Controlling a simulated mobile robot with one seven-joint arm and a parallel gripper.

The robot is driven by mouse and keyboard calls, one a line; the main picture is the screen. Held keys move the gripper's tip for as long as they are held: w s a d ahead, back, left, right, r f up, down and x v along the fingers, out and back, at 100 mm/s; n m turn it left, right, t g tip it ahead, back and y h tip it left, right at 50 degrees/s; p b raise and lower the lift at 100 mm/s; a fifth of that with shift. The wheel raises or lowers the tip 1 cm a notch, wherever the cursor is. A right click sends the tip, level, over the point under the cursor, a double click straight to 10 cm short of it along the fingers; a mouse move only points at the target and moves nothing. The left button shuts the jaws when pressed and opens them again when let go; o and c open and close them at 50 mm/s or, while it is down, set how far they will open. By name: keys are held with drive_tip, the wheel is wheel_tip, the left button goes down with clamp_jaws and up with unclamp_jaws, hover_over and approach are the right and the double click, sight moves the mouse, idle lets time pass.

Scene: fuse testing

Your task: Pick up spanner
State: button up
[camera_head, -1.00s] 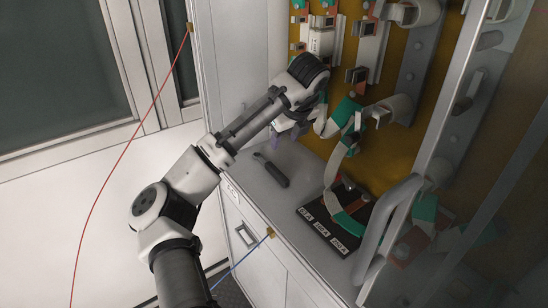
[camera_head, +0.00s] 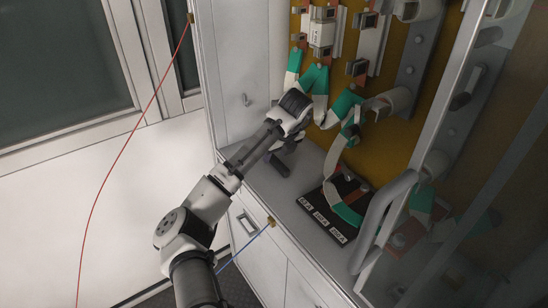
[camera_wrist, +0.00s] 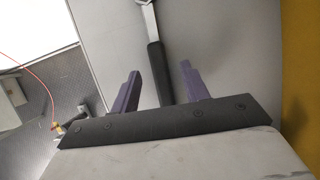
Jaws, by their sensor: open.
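The spanner (camera_head: 279,165) lies on the grey cabinet shelf, its dark handle partly hidden by my arm in the head view. In the wrist view its black handle (camera_wrist: 158,70) runs lengthwise between my two purple fingers, with the bare metal end at the top edge. My gripper (camera_wrist: 160,72) is open, with a gap on each side of the handle. How far the fingers are above the shelf I cannot tell. In the head view my gripper is mostly hidden behind my wrist, right over the spanner.
A black tray (camera_head: 323,219) with white labels lies on the shelf to the right. Green and white curved parts hang from the ochre back panel (camera_head: 395,143). A grey door handle (camera_head: 380,220) stands out at the front right. A red cable (camera_head: 125,145) hangs at the left.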

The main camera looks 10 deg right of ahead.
drive_tip(key=shift+x, duration=1)
clamp_jaws()
drive_tip(key=shift+r, duration=0.1)
